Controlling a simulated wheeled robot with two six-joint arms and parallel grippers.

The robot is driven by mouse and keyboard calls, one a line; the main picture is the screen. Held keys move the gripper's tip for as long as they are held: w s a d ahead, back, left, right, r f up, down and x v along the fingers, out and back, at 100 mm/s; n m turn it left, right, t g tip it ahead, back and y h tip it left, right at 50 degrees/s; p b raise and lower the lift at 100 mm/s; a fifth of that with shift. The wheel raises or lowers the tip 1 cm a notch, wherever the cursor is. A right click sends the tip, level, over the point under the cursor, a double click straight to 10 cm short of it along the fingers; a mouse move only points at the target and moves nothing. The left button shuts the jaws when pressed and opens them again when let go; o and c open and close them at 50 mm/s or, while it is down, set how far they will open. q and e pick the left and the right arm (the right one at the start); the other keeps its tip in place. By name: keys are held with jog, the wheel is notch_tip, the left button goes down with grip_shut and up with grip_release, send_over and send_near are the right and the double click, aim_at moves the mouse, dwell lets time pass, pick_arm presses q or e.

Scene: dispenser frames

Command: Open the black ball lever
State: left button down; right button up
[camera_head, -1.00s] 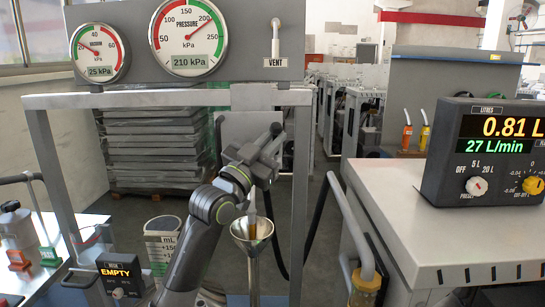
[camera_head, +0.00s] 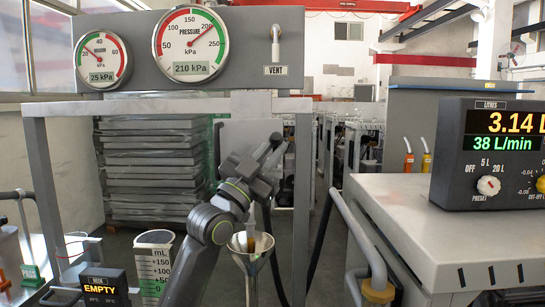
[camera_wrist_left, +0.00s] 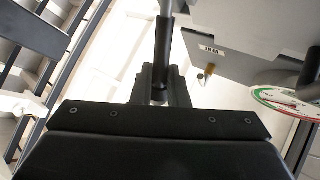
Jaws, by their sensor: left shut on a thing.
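My left gripper (camera_head: 276,150) is in front of the grey frame in the head view, above the funnel (camera_head: 250,243). In the left wrist view the gripper (camera_wrist_left: 160,92) has its fingers closed around a dark upright rod (camera_wrist_left: 164,45). The rod appears to be the black ball lever, though its ball end is hidden between the fingers. The litres display (camera_head: 512,130) reads 3.14 with 38 L/min. My right gripper is not in view.
A pressure gauge (camera_head: 191,42) and a smaller gauge (camera_head: 101,60) sit on the upper panel, beside a vent lever (camera_head: 276,50). A measuring jug (camera_head: 153,262) and a display reading EMPTY (camera_head: 98,290) are at lower left. A grey cabinet (camera_head: 450,215) stands at right.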

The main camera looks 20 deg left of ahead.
pick_arm(q)
jog(key=shift+s+r, duration=0.15)
jog(key=c, duration=1.6)
grip_release()
jog(key=shift+s, duration=0.1)
jog(key=shift+o, duration=1)
jog(key=shift+s+d+r, duration=0.1)
jog(key=shift+s, duration=0.05)
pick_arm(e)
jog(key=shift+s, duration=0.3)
